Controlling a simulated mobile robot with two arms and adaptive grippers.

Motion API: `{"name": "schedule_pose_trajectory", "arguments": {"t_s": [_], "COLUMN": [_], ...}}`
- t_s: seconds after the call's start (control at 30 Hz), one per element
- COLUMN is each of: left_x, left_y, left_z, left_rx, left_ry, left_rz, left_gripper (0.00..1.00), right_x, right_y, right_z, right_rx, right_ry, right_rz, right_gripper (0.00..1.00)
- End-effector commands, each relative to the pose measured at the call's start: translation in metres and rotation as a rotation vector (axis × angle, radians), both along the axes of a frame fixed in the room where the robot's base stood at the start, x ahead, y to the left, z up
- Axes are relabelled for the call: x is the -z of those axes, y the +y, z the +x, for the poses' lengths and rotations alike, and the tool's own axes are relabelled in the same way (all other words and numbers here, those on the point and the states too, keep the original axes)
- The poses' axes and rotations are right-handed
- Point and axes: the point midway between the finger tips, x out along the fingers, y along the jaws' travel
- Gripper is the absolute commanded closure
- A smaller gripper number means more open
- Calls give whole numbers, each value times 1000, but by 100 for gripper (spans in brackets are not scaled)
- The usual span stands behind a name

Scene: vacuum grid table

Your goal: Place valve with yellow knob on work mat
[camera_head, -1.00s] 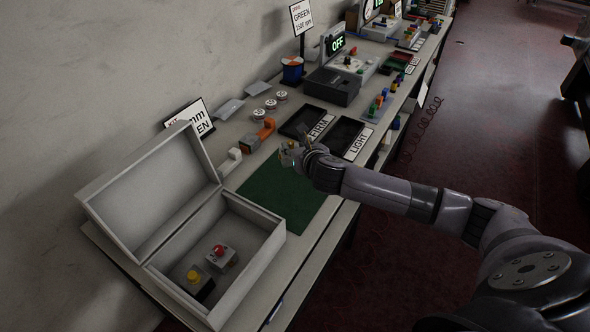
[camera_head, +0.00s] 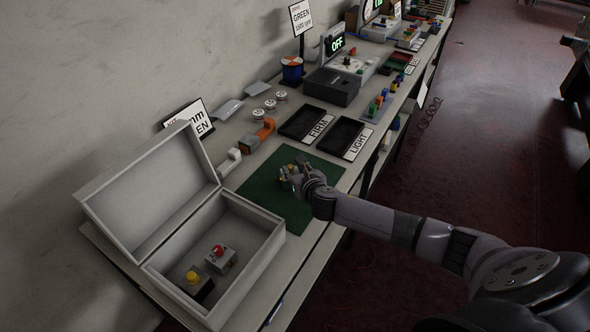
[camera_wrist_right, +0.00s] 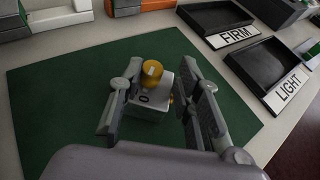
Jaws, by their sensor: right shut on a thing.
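The valve with yellow knob (camera_wrist_right: 151,92) is a small light-grey block with a round yellow knob on top. It sits between the fingers of my right gripper (camera_wrist_right: 160,86), which is shut on it. The block looks roughly upright. In the head view my right gripper (camera_head: 290,176) is over the green work mat (camera_head: 262,187), with a speck of the yellow knob showing. The mat (camera_wrist_right: 60,105) spreads under and around the valve in the wrist view. I cannot tell whether the valve's base touches the mat. My left gripper is not in view.
An open grey box (camera_head: 262,262) stands at the near end, holding a red-knobbed block (camera_head: 220,257) and a yellow-knobbed block (camera_head: 194,284). Black FIRM (camera_head: 303,122) and LIGHT (camera_head: 343,136) trays lie beyond the mat. An orange-and-grey item (camera_head: 265,130) is behind it.

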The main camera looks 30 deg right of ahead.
Motion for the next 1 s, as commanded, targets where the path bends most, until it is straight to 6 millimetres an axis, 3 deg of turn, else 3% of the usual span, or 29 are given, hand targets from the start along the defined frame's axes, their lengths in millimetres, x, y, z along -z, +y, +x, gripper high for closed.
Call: {"name": "schedule_pose_trajectory", "arguments": {"t_s": [0.03, 0.07, 0.33, 0.7, 0.87, 1.0], "left_x": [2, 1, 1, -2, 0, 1], "left_y": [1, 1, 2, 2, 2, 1], "left_z": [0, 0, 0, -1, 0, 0], "left_rx": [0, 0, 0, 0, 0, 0], "left_ry": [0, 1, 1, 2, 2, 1], "left_rz": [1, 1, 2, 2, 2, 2], "left_gripper": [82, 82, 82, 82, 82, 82], "right_x": [2, 2, 2, -3, -6, -15], "right_y": [0, 0, 0, 0, 2, 5], "right_z": [0, 0, 0, 0, -14, -36], "right_rx": [0, 0, 0, 0, -1, -2], "right_ry": [-1, 0, 0, 0, 0, 2], "right_rz": [0, 0, 0, 0, -1, 0], "right_gripper": [100, 67, 49, 48, 48, 48]}}
